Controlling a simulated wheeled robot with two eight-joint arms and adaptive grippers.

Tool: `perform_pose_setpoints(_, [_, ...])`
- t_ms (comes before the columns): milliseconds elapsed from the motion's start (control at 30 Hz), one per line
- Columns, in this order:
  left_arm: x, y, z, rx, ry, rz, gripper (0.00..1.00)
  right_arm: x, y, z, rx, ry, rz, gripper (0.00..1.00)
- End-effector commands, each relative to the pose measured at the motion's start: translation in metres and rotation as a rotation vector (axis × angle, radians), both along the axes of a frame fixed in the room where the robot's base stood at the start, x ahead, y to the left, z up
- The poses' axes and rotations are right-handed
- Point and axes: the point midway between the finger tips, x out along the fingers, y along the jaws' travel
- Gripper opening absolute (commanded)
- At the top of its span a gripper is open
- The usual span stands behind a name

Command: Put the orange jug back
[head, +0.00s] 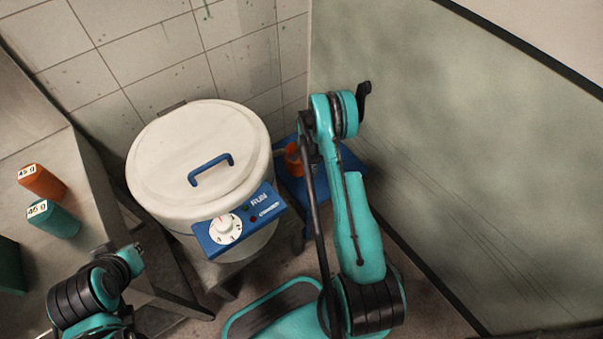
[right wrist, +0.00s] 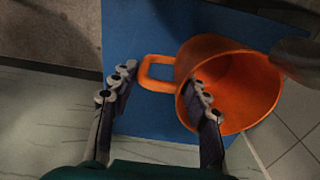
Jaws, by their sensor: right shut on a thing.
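The orange jug (right wrist: 232,85) has its open mouth and handle in view in the right wrist view. It also shows in the head view (head: 293,158), partly hidden by my right arm, over the blue stand (head: 318,189) to the right of the white vat. My right gripper (right wrist: 165,88) is shut on the jug, with one finger beyond the handle and the other at the mouth, across the near wall. I cannot tell whether the jug rests on the blue top (right wrist: 150,32) or hangs just above it. My left gripper is not in view; only parts of my left arm show.
A white lidded vat (head: 200,150) with a blue handle and dial panel (head: 238,219) stands left of the stand. Orange (head: 42,182) and teal (head: 53,218) labelled containers stand on the left counter. Walls close in behind and to the right.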

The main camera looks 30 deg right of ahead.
Motion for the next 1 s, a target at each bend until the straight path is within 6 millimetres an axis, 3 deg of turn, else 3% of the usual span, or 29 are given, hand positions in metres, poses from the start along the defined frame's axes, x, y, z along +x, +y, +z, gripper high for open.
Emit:
perform_pose_setpoints(167, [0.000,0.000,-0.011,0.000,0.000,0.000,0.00,-0.002,0.035,-0.002,0.000,0.000,0.005,0.00])
perform_pose_setpoints(267, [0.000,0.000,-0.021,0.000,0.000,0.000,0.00,-0.003,0.033,-0.017,0.000,0.000,0.000,0.00])
perform_pose_setpoints(667, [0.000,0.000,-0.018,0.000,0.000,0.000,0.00,-0.002,0.033,-0.019,0.000,0.000,0.001,0.00])
perform_pose_setpoints(700, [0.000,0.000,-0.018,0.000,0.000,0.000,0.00,-0.002,0.033,-0.018,0.000,0.000,0.001,0.57])
perform_pose_setpoints(733, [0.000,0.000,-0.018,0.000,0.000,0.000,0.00,-0.002,0.033,-0.018,0.000,0.000,0.001,0.65])
perform_pose_setpoints(1000, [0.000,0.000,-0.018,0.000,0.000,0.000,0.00,-0.002,0.033,-0.018,0.000,0.000,0.001,0.67])
